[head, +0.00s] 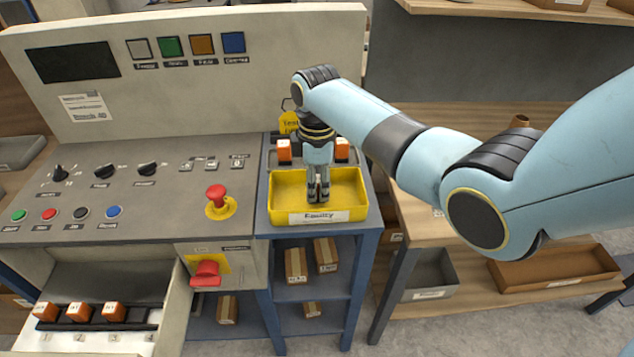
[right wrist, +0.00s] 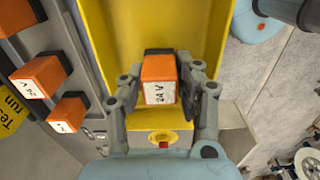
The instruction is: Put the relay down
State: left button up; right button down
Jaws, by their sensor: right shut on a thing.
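The relay (right wrist: 159,80) is an orange block with a dark base and a white "24 V" label, seen in the right wrist view. My right gripper (right wrist: 161,90) is shut on it, one finger on each side. In the head view my right gripper (head: 318,196) points down over the yellow tray (head: 345,214), whose front label seems to read "Faulty". The relay is hidden there by the fingers. I cannot tell whether it touches the tray floor. My left gripper is not in view.
More orange relays stand behind the tray, one left (head: 284,150) and one right (head: 342,150). A yellow sign (head: 289,122) is behind them. Several relays (head: 79,312) sit in the open drawer at lower left. A control panel (head: 140,180) with a red stop knob (head: 216,194) adjoins the tray.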

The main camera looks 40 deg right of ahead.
aim_at(317, 178)
jog(key=shift+f, duration=0.6)
jog(key=c, duration=0.9)
grip_release()
jog(key=shift+r, duration=0.2)
notch_tip(317, 178, up, 13)
jog(key=shift+f, duration=0.1)
